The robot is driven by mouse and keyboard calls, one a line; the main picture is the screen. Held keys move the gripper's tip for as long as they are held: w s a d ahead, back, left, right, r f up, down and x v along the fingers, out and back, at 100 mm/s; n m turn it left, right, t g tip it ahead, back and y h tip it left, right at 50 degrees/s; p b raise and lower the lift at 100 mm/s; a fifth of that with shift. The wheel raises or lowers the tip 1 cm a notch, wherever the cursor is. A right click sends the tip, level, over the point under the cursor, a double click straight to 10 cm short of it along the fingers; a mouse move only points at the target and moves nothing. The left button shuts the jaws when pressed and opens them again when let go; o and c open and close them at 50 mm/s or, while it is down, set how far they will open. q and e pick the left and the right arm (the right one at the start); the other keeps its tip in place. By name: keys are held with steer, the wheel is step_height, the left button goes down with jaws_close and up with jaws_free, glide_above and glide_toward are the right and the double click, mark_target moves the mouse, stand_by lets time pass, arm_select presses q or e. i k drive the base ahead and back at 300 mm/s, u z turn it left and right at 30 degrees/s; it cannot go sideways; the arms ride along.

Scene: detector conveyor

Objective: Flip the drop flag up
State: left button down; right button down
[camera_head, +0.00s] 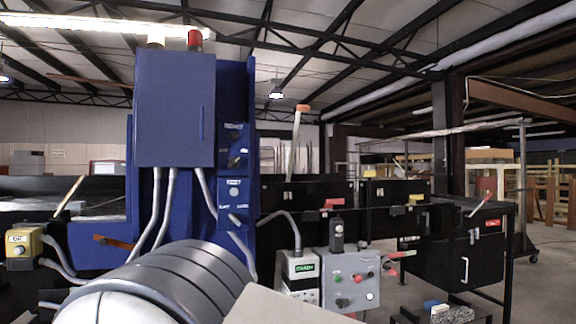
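I cannot tell for sure which part is the drop flag. A flat orange-red bar (113,242) lies nearly level on the lower left of the blue machine (90,240). A pale upright rod with an orange tip (302,108) stands behind the machine's right side. A lever with a red tip (486,196) leans up to the right above the black cabinet (466,262). A large rounded grey and white body (150,285) fills the bottom left foreground and hides part of the machine's base. I see no fingers of either gripper.
A grey control box (348,279) with several buttons stands right of centre, beside a small box with a green label (301,268). A yellow box (22,245) is at the far left. Red (333,204) and yellow (415,198) handles show behind. Open floor lies at the far right.

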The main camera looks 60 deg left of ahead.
mark_target(300, 108)
steer(key=u, duration=0.35)
steer(key=i, duration=1.05)
steer(key=u, duration=1.5)
steer(key=i, duration=0.85)
steer(key=u, duration=0.95)
